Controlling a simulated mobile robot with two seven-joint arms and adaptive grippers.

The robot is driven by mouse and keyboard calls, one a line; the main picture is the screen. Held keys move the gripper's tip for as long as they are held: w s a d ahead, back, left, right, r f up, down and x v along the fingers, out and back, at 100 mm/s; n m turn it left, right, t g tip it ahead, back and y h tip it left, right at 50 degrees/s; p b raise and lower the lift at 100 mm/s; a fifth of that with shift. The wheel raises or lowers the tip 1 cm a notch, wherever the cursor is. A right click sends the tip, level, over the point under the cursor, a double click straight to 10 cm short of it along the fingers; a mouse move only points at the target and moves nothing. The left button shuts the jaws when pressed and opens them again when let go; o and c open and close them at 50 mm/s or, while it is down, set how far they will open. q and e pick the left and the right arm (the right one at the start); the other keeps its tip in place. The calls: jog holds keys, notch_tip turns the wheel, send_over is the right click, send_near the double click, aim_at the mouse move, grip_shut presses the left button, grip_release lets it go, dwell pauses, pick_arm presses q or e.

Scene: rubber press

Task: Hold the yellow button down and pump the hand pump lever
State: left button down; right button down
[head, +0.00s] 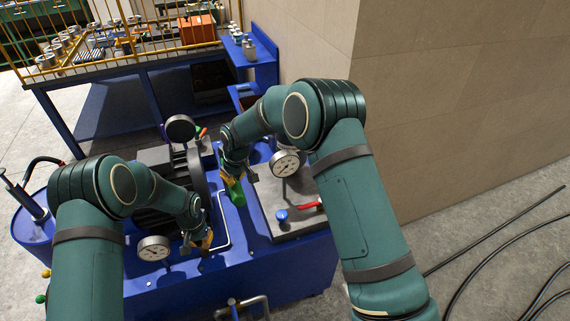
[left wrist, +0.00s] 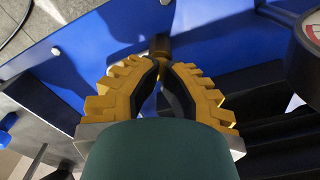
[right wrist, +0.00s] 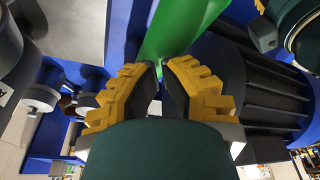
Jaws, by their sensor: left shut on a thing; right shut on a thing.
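My left gripper (head: 204,243) is low over the blue machine, beside a round gauge. In the left wrist view its yellow fingers (left wrist: 160,68) close in at the tips on a small dark, yellowish-brown knob (left wrist: 160,44) against a blue panel. I cannot tell for sure that this is the yellow button. My right gripper (head: 238,176) is farther back, at a thick green bar (head: 236,192). In the right wrist view the fingertips (right wrist: 161,70) are at the near end of this green bar (right wrist: 182,28). It may be the pump lever; the fingers partly hide it.
White gauges (head: 154,248) (head: 285,163) stand beside both grippers. A plate holds a blue knob (head: 282,215) and a red handle (head: 311,205). A black ribbed motor (head: 160,170) lies left of the right gripper. A wall (head: 460,100) stands at right; black cables (head: 490,245) lie on the floor.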

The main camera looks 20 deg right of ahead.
jog(key=shift+s+d+x, duration=0.1)
jog(key=shift+s+x, duration=0.1)
jog(key=shift+x, duration=0.75)
jog(key=shift+s+d+x, duration=0.15)
jog(key=shift+s+x, duration=0.05)
jog(key=shift+x, duration=0.8)
jog(key=shift+s+d+x, duration=0.1)
jog(key=shift+s+x, duration=0.1)
jog(key=shift+x, duration=0.75)
jog(key=w+a+v, duration=0.1)
jog(key=w+v, duration=0.2)
jog(key=v, duration=1.1)
jog(key=shift+a+r, duration=0.35)
jog(key=shift+r, duration=0.2)
jog(key=shift+f, duration=0.15)
dwell(0.7)
pick_arm(q)
jog(key=shift+r, duration=3)
pick_arm(e)
jog(key=shift+r, duration=0.2)
